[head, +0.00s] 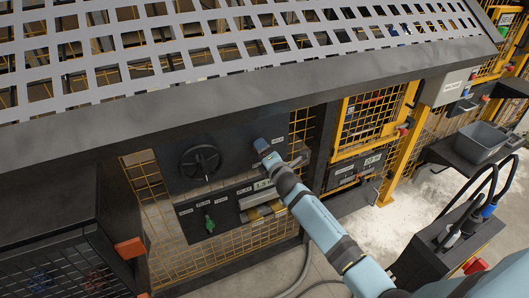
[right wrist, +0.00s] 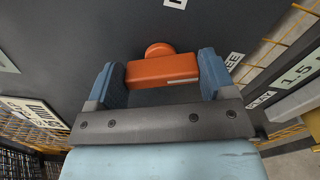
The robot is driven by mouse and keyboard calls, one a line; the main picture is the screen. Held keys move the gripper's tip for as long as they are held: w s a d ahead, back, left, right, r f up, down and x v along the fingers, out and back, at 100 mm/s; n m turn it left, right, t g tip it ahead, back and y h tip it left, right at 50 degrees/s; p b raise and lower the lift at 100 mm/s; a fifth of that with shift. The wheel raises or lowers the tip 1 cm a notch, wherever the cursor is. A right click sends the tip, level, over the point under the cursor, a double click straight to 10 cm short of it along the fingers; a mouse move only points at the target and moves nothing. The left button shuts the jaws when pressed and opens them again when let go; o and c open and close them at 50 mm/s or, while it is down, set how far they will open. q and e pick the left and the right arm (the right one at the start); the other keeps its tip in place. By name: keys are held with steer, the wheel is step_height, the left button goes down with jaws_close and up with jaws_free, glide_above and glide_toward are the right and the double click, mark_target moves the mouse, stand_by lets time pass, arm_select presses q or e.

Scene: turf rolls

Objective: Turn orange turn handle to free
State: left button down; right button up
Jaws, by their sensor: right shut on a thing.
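The orange turn handle (right wrist: 162,71) is a short bar with a round hub behind it, mounted on a dark panel (head: 185,165). In the right wrist view the bar lies nearly level across the picture, between the two blue fingers of my right gripper (right wrist: 158,80). The fingers are shut on its ends. A partly hidden white label ending in "EE" (right wrist: 234,60) is just right of the handle. In the head view my right gripper (head: 262,146) is against the panel and mostly hides the handle. My left gripper is not in view.
A black handwheel (head: 200,163) is left of my right gripper on the panel. A green knob (head: 209,224) sits below it. A slatted metal cover (head: 230,70) overhangs the panel. Yellow mesh (head: 365,120) and a grey bin (head: 480,142) stand to the right.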

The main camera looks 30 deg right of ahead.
arm_select(q)
steer(key=shift+p, duration=0.3)
arm_select(e)
steer(key=shift+f+m, duration=0.1)
steer(key=shift+m, duration=2.1)
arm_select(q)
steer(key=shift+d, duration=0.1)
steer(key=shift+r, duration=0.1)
arm_select(e)
steer(key=o, duration=0.9)
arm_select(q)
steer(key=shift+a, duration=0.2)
arm_select(e)
steer(key=s, duration=1.4)
steer(key=shift+a, duration=0.4)
